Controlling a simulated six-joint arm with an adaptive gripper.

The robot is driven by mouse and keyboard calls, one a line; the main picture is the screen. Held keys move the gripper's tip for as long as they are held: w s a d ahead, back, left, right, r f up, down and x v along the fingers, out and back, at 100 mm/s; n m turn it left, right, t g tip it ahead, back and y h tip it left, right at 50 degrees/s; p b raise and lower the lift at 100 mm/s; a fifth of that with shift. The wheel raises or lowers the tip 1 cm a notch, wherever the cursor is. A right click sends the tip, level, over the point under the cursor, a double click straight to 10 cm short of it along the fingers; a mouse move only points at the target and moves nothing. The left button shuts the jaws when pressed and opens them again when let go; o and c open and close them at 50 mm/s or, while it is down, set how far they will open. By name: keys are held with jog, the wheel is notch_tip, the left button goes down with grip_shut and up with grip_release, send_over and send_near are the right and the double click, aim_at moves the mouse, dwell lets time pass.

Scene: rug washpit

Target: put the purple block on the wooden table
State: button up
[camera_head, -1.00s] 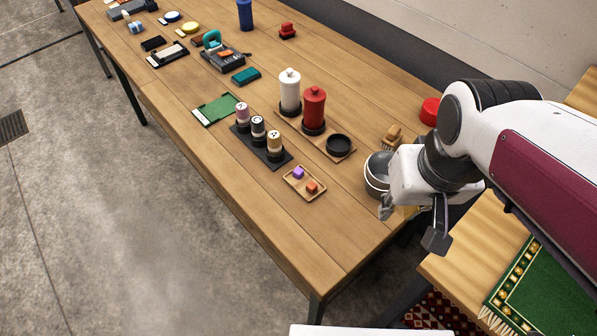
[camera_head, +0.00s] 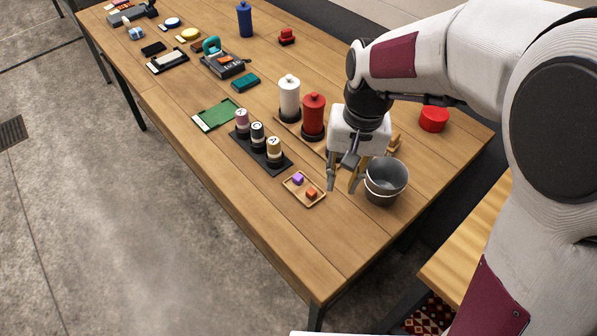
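The small purple block (camera_head: 298,179) lies in a shallow wooden tray (camera_head: 312,204) near the front edge of the wooden table (camera_head: 235,207). An orange block (camera_head: 311,193) lies in the same tray, in front of it and to the right. My gripper (camera_head: 343,187) points down just right of the tray, above the table. Its fingers are apart, and I see nothing between them. It is not touching the purple block.
A grey metal pot (camera_head: 386,182) stands close to the right of my gripper. A black rack (camera_head: 271,162) with labelled bottles is left of the tray. A red bottle (camera_head: 313,117) and a white bottle (camera_head: 289,99) stand behind. Bare tabletop lies in front of the rack.

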aim_at(299, 176)
jog(key=w+a+f, duration=0.2)
jog(key=w+a+f+m, duration=0.1)
jog(key=w+a+f, duration=0.1)
jog(key=w+a+f+m, duration=0.1)
jog(key=w+a+f, duration=0.1)
jog(key=w, duration=0.1)
jog(key=shift+g, duration=0.4)
jog(key=w+m, duration=0.1)
jog(key=w+a+r+m, duration=0.1)
jog(key=w+m+y, duration=0.1)
jog(key=shift+w+a+r, duration=0.2)
jog(key=shift+a, duration=0.2)
jog(key=shift+t, duration=0.3)
jog(key=shift+f, duration=0.15)
jog(key=shift+a+f, duration=0.2)
jog(key=shift+f, duration=0.95)
jog(key=shift+f, duration=0.1)
jog(key=shift+a+f, duration=0.25)
jog(key=shift+f, duration=1)
jog(key=shift+a+f, duration=0.25)
jog(key=shift+f, duration=0.95)
